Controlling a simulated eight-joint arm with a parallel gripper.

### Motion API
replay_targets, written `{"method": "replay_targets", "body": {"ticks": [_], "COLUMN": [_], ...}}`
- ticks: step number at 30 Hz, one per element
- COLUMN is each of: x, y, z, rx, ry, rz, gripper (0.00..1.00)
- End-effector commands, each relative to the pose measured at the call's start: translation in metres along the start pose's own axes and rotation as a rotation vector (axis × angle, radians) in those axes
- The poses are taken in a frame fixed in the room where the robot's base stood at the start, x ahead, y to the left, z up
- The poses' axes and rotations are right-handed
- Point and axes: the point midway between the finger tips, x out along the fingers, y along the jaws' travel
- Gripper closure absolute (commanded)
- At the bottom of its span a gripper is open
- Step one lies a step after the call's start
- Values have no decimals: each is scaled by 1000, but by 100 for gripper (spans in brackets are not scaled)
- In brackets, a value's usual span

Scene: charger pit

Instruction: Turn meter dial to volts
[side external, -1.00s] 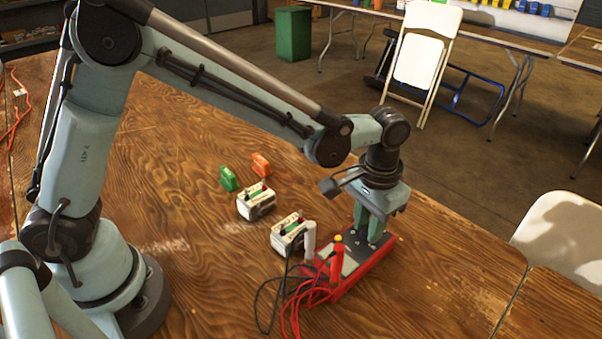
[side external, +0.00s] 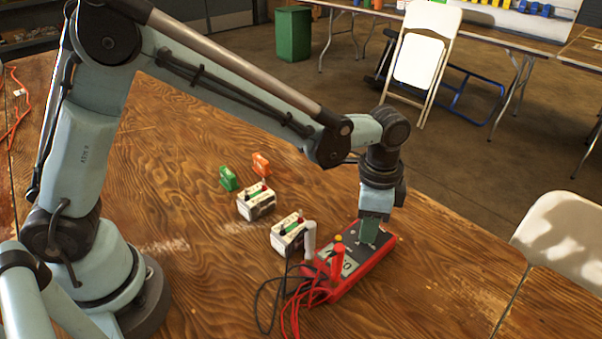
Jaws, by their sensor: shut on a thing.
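The red multimeter (side external: 352,262) lies on the wooden table at the right, its grey face up. My gripper (side external: 371,226) points down onto the upper part of the meter's face. It is shut on the meter dial, which the fingers hide. The dial's pointing direction and its markings cannot be made out. A red probe (side external: 337,261) stands at the meter's lower left end, with red and black leads (side external: 296,296) coiled beside it.
Two white batteries (side external: 257,201) (side external: 289,235) with terminals stand left of the meter. A green block (side external: 228,178) and an orange block (side external: 261,163) sit behind them. The table right of the meter is clear. A white chair (side external: 566,236) stands beyond the edge.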

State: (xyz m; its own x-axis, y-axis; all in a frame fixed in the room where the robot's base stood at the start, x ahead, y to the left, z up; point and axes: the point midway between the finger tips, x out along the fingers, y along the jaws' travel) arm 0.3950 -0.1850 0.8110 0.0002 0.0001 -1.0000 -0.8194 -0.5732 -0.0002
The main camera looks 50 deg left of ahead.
Motion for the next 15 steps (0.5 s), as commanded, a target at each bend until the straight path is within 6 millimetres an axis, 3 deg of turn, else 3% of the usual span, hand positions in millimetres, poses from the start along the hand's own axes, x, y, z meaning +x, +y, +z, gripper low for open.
{"method": "replay_targets", "body": {"ticks": [15], "x": [0], "y": [0], "z": [0], "rx": [89], "ry": [0], "rz": [0], "gripper": [100]}}
